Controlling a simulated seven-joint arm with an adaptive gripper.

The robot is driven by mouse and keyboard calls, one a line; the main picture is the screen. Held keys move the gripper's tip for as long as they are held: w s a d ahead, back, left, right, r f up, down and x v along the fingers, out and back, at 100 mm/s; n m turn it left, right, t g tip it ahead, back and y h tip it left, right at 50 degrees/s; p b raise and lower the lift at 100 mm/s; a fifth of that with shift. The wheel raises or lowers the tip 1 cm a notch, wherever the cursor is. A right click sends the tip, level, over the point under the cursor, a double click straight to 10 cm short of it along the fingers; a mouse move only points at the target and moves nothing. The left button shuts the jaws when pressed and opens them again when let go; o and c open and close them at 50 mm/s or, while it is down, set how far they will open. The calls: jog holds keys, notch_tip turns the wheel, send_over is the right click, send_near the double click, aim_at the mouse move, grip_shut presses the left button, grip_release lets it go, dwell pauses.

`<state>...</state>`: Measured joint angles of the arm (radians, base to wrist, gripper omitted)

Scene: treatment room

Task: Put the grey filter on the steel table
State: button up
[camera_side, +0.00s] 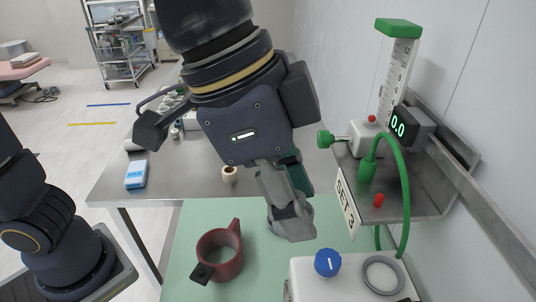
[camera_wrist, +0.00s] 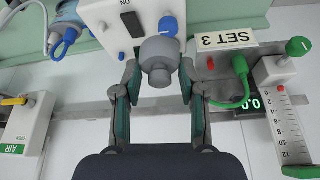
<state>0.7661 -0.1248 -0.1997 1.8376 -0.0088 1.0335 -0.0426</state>
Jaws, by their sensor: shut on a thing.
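My gripper (camera_side: 288,215) hangs over the green surface with its fingers pointing down. In the wrist view my gripper (camera_wrist: 158,85) is shut on the grey filter (camera_wrist: 160,60), a round body with a narrower stub, held between the two green-padded fingers. In the side view the filter (camera_side: 304,212) is mostly hidden behind the near finger. The steel table (camera_side: 112,188) lies behind and to the left of my gripper, its grey top partly hidden by my arm.
A dark red cup-like piece (camera_side: 219,262) stands on the green surface (camera_side: 185,250). A white box (camera_side: 310,285) with a blue knob and grey ring is front right. A flowmeter shelf (camera_side: 420,195) with a green hose is right. A blue-white box (camera_side: 136,175) and tape roll (camera_side: 229,174) sit on the steel table.

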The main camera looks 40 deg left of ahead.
jog(key=w+a+f+n+t+y, duration=0.1)
jog(key=w+a+f+n, duration=0.25)
jog(key=w, duration=0.25)
jog(key=w+a+f+n+y, duration=0.1)
jog(key=w+a+f+n, duration=0.15)
jog(key=w+f, duration=0.2)
jog(key=w+a+f+n+y, duration=0.1)
jog(key=w+a+f+n, duration=0.4)
jog(key=a, duration=0.4)
jog(key=w+a+f+n+y, duration=0.25)
jog(key=a+f, duration=0.35)
jog(key=a, duration=0.4)
jog(key=w+a+f+n+y, duration=0.1)
jog(key=w+a+f+n, duration=0.4)
jog(key=a, duration=0.4)
jog(key=shift+m, duration=0.35)
jog(key=w+f, duration=0.3)
jog(key=w, duration=0.1)
jog(key=w+f, duration=0.3)
jog(key=w, duration=0.1)
jog(key=w+f, duration=0.3)
jog(key=w, duration=0.1)
jog(key=shift+w+a, duration=0.1)
jog(key=shift+a, duration=0.25)
jog(key=shift+w+f, duration=0.4)
jog(key=shift+f, duration=0.05)
jog(key=shift+w+f, duration=0.15)
jog(key=shift+f, duration=0.75)
jog(key=shift+w+f, duration=0.1)
jog(key=shift+f, duration=0.75)
